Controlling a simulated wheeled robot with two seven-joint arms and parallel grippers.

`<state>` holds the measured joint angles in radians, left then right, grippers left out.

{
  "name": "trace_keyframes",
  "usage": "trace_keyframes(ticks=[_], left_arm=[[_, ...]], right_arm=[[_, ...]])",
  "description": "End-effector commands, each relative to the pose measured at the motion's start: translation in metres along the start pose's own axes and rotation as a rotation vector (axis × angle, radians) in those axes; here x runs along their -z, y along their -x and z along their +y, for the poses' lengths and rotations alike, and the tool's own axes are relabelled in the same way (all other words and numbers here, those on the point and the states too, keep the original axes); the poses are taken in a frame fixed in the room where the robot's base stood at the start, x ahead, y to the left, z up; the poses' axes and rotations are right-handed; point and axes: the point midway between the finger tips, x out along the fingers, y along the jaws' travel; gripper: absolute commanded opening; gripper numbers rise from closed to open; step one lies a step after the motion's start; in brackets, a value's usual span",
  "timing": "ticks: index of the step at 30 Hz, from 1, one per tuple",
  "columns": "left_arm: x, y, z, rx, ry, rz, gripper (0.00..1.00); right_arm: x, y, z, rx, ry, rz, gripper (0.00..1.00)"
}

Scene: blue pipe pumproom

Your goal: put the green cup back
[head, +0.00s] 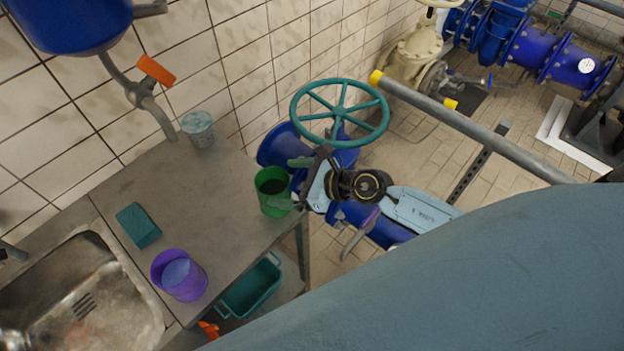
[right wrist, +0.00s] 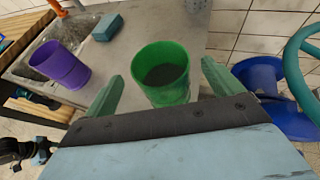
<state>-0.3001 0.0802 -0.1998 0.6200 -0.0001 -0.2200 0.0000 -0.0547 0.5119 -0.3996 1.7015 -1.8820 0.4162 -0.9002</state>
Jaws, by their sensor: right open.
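The green cup (head: 272,191) stands upright near the right edge of the grey counter in the head view. It also shows in the right wrist view (right wrist: 162,73), with a dark inside. My right gripper (head: 293,180) is open at the cup's right side. In the right wrist view its two green fingers (right wrist: 160,82) stand apart on either side of the cup, with gaps between. A purple cup (head: 179,275) with something bluish in it stands on the counter near the sink. My left gripper is not in view.
A teal sponge (head: 138,225) and a grey-green perforated cup (head: 198,129) are on the counter (head: 205,190). The sink (head: 85,300) is at the left. A teal handwheel (head: 340,112) and blue pipes stand close behind my right gripper. A teal bin (head: 250,288) sits below the counter.

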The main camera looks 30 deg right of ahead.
Motion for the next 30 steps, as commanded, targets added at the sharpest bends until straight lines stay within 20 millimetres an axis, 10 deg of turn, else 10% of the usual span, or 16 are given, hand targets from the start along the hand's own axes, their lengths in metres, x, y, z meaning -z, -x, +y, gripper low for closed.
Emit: trace_keyframes(ticks=[9, 23, 30], left_arm=[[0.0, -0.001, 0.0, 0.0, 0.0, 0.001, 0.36], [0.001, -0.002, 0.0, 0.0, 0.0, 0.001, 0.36], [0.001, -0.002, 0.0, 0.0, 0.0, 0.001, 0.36]], right_arm=[[0.002, 0.063, 0.0, -0.001, 0.0, 0.003, 0.92], [0.002, 0.077, -0.001, 0.002, -0.016, -0.001, 0.92], [0.069, 0.066, -0.028, 0.137, -0.605, -0.036, 0.92]])
